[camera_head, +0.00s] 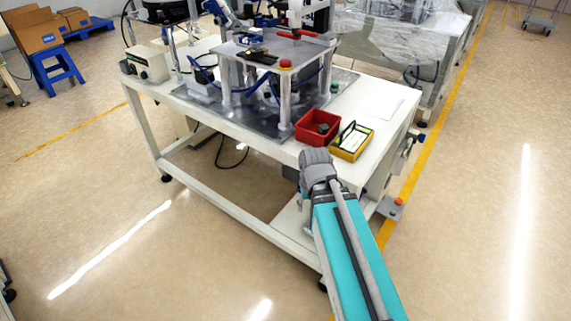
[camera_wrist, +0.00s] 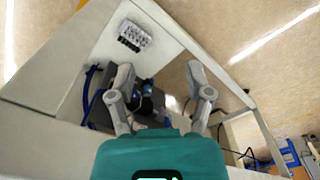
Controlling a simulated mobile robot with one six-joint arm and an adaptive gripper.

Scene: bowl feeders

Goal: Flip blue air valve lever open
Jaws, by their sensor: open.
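In the wrist view my gripper (camera_wrist: 159,72) is open, with its two grey fingers apart and nothing held between them. Small blue and dark fittings (camera_wrist: 148,86) show between and beyond the fingers, closer to the left finger. They look like the air valve, but the lever's shape and position are too small to tell. I cannot tell how far the fingers are from the fittings.
The white workbench (camera_head: 232,130) carries a fixture plate, a red bin (camera_head: 318,127) and a yellow bin (camera_head: 352,142). In the wrist view a dark box (camera_wrist: 118,82), blue hoses (camera_wrist: 90,92) and a white block (camera_wrist: 134,35) sit around the fingers. Open floor lies at right.

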